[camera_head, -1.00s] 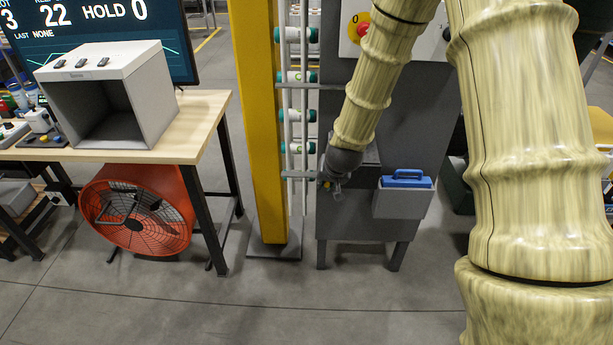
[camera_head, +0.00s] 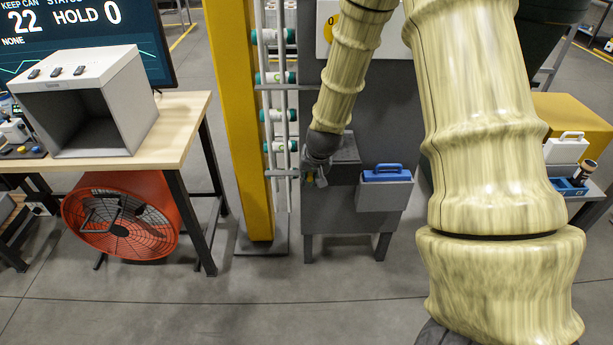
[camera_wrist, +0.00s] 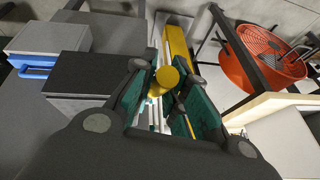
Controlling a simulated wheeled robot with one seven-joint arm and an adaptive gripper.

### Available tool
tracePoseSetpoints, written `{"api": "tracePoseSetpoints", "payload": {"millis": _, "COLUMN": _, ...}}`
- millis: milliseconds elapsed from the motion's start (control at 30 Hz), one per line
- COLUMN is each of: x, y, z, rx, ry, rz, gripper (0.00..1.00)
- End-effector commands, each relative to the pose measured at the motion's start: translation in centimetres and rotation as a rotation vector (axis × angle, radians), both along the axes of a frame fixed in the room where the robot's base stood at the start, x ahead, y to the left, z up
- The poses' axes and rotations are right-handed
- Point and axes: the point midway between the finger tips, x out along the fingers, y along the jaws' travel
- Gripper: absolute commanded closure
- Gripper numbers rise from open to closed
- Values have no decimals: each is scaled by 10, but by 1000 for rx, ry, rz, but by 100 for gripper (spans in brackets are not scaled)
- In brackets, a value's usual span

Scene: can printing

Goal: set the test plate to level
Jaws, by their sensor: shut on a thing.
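My gripper (camera_head: 314,178) hangs at the lower left of the grey machine (camera_head: 348,215), close to the rack of white rails. In the wrist view, my gripper (camera_wrist: 168,100) has its teal-padded fingers closed about a yellow round-ended piece (camera_wrist: 166,77). How that piece is attached is hidden by the fingers. A dark flat-topped block (camera_wrist: 98,74) sits just left of the fingers; it also shows beside my gripper in the head view (camera_head: 346,150). I cannot tell which part is the test plate, or its tilt.
A grey bin with a blue-handled case (camera_head: 386,176) is on the machine front. A yellow post (camera_head: 243,130) and rails with white-green cans (camera_head: 277,115) stand left. A wooden table (camera_head: 180,125) with a grey box is further left, above an orange fan (camera_head: 120,218).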

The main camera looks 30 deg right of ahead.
Motion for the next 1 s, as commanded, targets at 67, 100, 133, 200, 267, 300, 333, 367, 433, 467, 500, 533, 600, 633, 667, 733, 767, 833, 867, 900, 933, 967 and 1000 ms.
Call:
{"api": "tracePoseSetpoints", "payload": {"millis": 67, "x": 7, "y": -4, "z": 7, "rx": -8, "ry": -17, "rz": -2, "gripper": 83}}
{"api": "tracePoseSetpoints", "payload": {"millis": 100, "x": 7, "y": -3, "z": 7, "rx": -8, "ry": -17, "rz": -2, "gripper": 76}}
{"api": "tracePoseSetpoints", "payload": {"millis": 133, "x": 7, "y": -3, "z": 6, "rx": -8, "ry": -17, "rz": -2, "gripper": 70}}
{"api": "tracePoseSetpoints", "payload": {"millis": 200, "x": 6, "y": -2, "z": 6, "rx": -7, "ry": -14, "rz": -2, "gripper": 63}}
{"api": "tracePoseSetpoints", "payload": {"millis": 267, "x": 5, "y": -2, "z": 5, "rx": -5, "ry": -12, "rz": -1, "gripper": 63}}
{"api": "tracePoseSetpoints", "payload": {"millis": 300, "x": 5, "y": -2, "z": 4, "rx": -5, "ry": -11, "rz": -1, "gripper": 63}}
{"api": "tracePoseSetpoints", "payload": {"millis": 333, "x": 5, "y": -2, "z": 4, "rx": -4, "ry": -11, "rz": -1, "gripper": 63}}
{"api": "tracePoseSetpoints", "payload": {"millis": 367, "x": 4, "y": -1, "z": 4, "rx": -4, "ry": -11, "rz": -1, "gripper": 63}}
{"api": "tracePoseSetpoints", "payload": {"millis": 433, "x": 4, "y": -1, "z": 3, "rx": -4, "ry": -9, "rz": -1, "gripper": 63}}
{"api": "tracePoseSetpoints", "payload": {"millis": 467, "x": 4, "y": -1, "z": 3, "rx": -4, "ry": -8, "rz": -1, "gripper": 63}}
{"api": "tracePoseSetpoints", "payload": {"millis": 500, "x": 3, "y": -1, "z": 4, "rx": -4, "ry": -8, "rz": 0, "gripper": 63}}
{"api": "tracePoseSetpoints", "payload": {"millis": 533, "x": 3, "y": -1, "z": 4, "rx": -4, "ry": -8, "rz": 0, "gripper": 63}}
{"api": "tracePoseSetpoints", "payload": {"millis": 600, "x": 2, "y": -1, "z": 7, "rx": -4, "ry": -8, "rz": 0, "gripper": 63}}
{"api": "tracePoseSetpoints", "payload": {"millis": 633, "x": 1, "y": 0, "z": 9, "rx": -4, "ry": -8, "rz": 0, "gripper": 63}}
{"api": "tracePoseSetpoints", "payload": {"millis": 667, "x": 0, "y": 0, "z": 11, "rx": -4, "ry": -8, "rz": 0, "gripper": 63}}
{"api": "tracePoseSetpoints", "payload": {"millis": 733, "x": -2, "y": 1, "z": 17, "rx": -4, "ry": -9, "rz": 0, "gripper": 63}}
{"api": "tracePoseSetpoints", "payload": {"millis": 767, "x": -4, "y": 1, "z": 21, "rx": -4, "ry": -9, "rz": 0, "gripper": 63}}
{"api": "tracePoseSetpoints", "payload": {"millis": 833, "x": -8, "y": 2, "z": 29, "rx": -3, "ry": -8, "rz": 2, "gripper": 63}}
{"api": "tracePoseSetpoints", "payload": {"millis": 867, "x": -9, "y": 3, "z": 33, "rx": -4, "ry": -9, "rz": 1, "gripper": 63}}
{"api": "tracePoseSetpoints", "payload": {"millis": 900, "x": -11, "y": 3, "z": 38, "rx": -5, "ry": -10, "rz": 1, "gripper": 63}}
{"api": "tracePoseSetpoints", "payload": {"millis": 933, "x": -13, "y": 3, "z": 42, "rx": -5, "ry": -10, "rz": 1, "gripper": 63}}
{"api": "tracePoseSetpoints", "payload": {"millis": 967, "x": -15, "y": 4, "z": 46, "rx": -5, "ry": -10, "rz": 1, "gripper": 63}}
{"api": "tracePoseSetpoints", "payload": {"millis": 1000, "x": -17, "y": 4, "z": 51, "rx": -4, "ry": -10, "rz": 0, "gripper": 63}}
